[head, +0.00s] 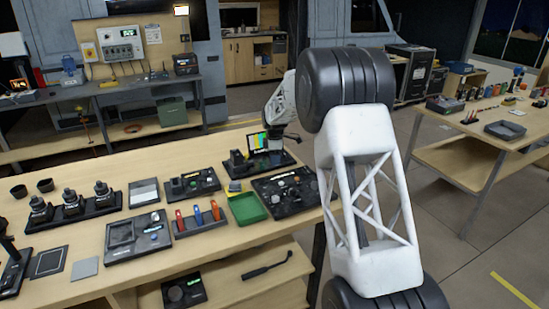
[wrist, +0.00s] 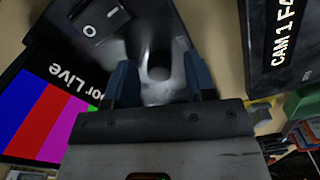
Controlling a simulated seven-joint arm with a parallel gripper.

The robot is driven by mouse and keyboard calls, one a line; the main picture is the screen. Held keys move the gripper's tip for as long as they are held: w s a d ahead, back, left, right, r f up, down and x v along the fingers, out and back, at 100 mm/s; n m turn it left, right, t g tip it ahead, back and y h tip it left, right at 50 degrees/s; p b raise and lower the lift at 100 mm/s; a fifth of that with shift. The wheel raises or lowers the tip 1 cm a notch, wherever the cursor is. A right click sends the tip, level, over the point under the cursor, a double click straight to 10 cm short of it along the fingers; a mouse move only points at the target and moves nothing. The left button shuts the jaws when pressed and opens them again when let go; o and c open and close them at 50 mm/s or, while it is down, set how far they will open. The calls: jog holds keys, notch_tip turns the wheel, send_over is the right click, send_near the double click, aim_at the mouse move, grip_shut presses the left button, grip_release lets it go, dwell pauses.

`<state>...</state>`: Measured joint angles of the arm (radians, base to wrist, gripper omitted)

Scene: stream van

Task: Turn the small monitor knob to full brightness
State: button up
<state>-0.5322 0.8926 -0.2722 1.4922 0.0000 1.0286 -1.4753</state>
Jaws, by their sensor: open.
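The small monitor (head: 262,141) stands on a dark base on the near bench and shows color bars. In the wrist view the monitor (wrist: 50,110) is at the left, tilted, with lettering along its edge. My gripper (wrist: 160,65) is open, its two blue fingers pointing at the dark base. A rounded, shiny dark shape, seemingly the knob (wrist: 158,72), sits between the fingers; I cannot tell whether they touch it. A black block marked with a white ring (wrist: 90,28) is left of the fingers. In the head view my gripper is small and dark beside the monitor; its fingers are unclear.
A green tray (head: 247,208) and a black panel with round parts (head: 285,192) lie close in front of the monitor. A dark panel lettered "CAM 1" (wrist: 282,50) is right of the fingers.

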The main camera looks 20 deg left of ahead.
jog(key=shift+c, duration=0.3)
jog(key=c, duration=0.9)
jog(key=shift+o, duration=0.2)
